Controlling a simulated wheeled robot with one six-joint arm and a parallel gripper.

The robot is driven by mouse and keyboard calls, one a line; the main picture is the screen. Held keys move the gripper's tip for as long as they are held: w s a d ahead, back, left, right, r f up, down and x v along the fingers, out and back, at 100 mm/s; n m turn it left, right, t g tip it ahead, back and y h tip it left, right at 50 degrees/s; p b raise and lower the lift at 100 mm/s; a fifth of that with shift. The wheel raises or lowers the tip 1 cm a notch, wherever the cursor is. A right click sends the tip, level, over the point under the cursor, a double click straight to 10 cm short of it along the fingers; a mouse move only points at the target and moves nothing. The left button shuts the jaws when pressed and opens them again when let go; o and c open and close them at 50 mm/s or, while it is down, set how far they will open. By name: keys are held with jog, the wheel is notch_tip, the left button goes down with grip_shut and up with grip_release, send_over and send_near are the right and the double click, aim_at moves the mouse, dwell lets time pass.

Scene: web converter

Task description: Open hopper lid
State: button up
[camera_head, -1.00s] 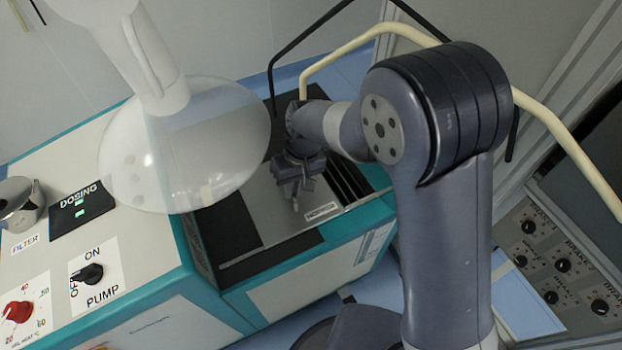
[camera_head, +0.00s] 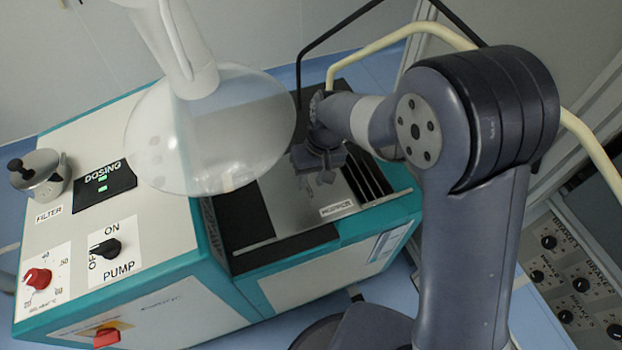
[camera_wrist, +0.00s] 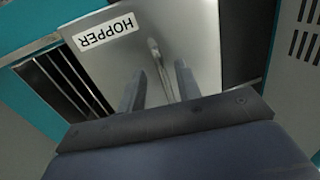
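The hopper lid (camera_head: 290,208) is a flat grey metal plate with a white HOPPER label (camera_head: 337,209), set in the black top of the teal machine. In the wrist view the lid (camera_wrist: 205,45) fills the middle, with the label (camera_wrist: 105,31) upside down at upper left. A slim metal handle (camera_wrist: 155,50) rises from the lid. My gripper (camera_head: 320,182) is over the lid. In the wrist view my gripper (camera_wrist: 159,68) has its fingers apart, one on each side of the handle, with gaps visible. The lid lies flat. Contact with the handle cannot be told.
A clear funnel-shaped hood (camera_head: 215,130) hangs left of my gripper. The dosing panel (camera_head: 104,186), pump switch (camera_head: 105,248) and filter cap (camera_head: 38,170) are at left. Black slots (camera_head: 370,180) lie right of the lid. A cream hose (camera_head: 400,33) arches behind my arm.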

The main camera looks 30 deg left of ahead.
notch_tip(320, 180, up, 10)
jog(key=w+d, duration=0.1)
jog(key=shift+w+f, duration=0.15)
jog(key=shift+w, duration=0.1)
jog(key=shift+d, duration=0.1)
jog(key=shift+c, duration=0.2)
